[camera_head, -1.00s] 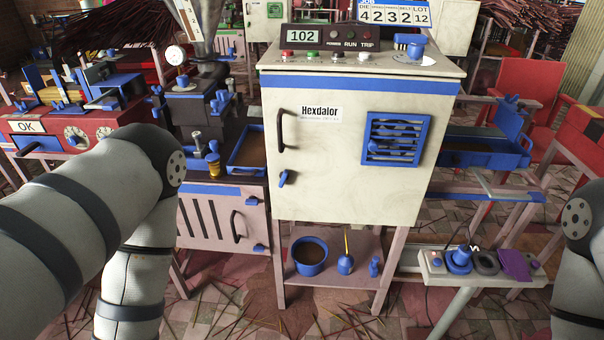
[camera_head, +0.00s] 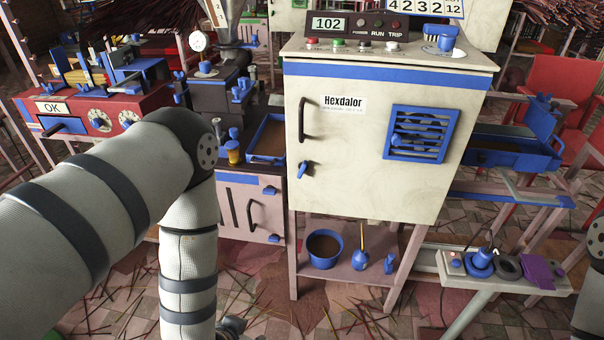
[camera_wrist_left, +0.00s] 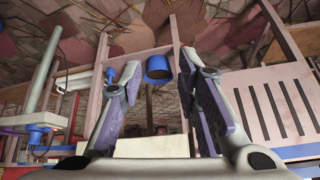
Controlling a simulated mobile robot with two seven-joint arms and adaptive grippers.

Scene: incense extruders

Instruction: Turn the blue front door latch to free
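The blue front door latch (camera_head: 305,169) sits low on the left side of the cream Hexdalor cabinet door (camera_head: 350,150), below a dark vertical handle (camera_head: 302,119). It looks tilted, and the door looks closed. My left gripper (camera_head: 235,328) shows only in part at the bottom edge of the head view, well below the latch and apart from it. In the left wrist view my left gripper (camera_wrist_left: 160,65) has its fingers spread wide with nothing between them. The latch cannot be made out in the wrist view. My right gripper is out of view.
A blue pot (camera_head: 324,249) and a small blue bulb (camera_head: 360,260) stand on the shelf under the cabinet. A blue tray (camera_head: 267,140) is left of the door. A power strip bench (camera_head: 505,270) stands at lower right. The blue vent (camera_head: 421,134) is on the door.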

